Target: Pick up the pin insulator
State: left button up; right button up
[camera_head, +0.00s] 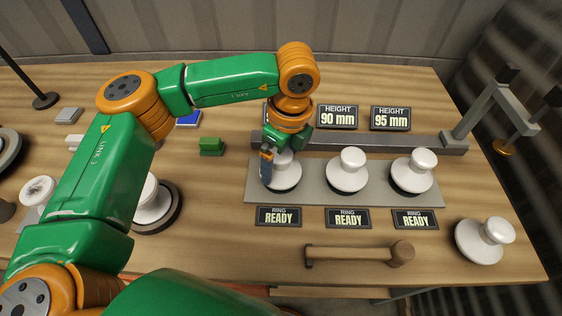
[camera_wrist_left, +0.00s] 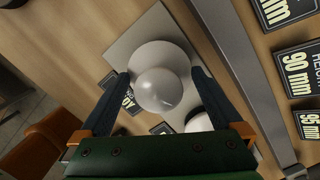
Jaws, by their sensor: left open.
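Three white insulators with round knobs stand on a grey plate (camera_head: 315,194): the left one (camera_head: 287,172), the middle one (camera_head: 347,172) and the right one (camera_head: 413,171). My left gripper (camera_head: 270,165) is at the left one and partly hides it in the head view. In the left wrist view my left gripper (camera_wrist_left: 163,77) is open, its two dark fingers on either side of that white insulator (camera_wrist_left: 158,88). I cannot tell whether the fingers touch it. My right gripper is not in view.
A wooden-handled mallet (camera_head: 350,255) lies in front of the plate. "RING READY" signs (camera_head: 348,218) line the plate's front; a grey bar (camera_head: 370,142) and height signs (camera_head: 337,117) stand behind. A green block (camera_head: 211,147) is to the left.

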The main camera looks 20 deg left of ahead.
pick_arm(q)
jog(key=shift+s, duration=0.25)
jog(key=c, duration=1.4)
grip_shut()
jog(key=shift+s, duration=0.1)
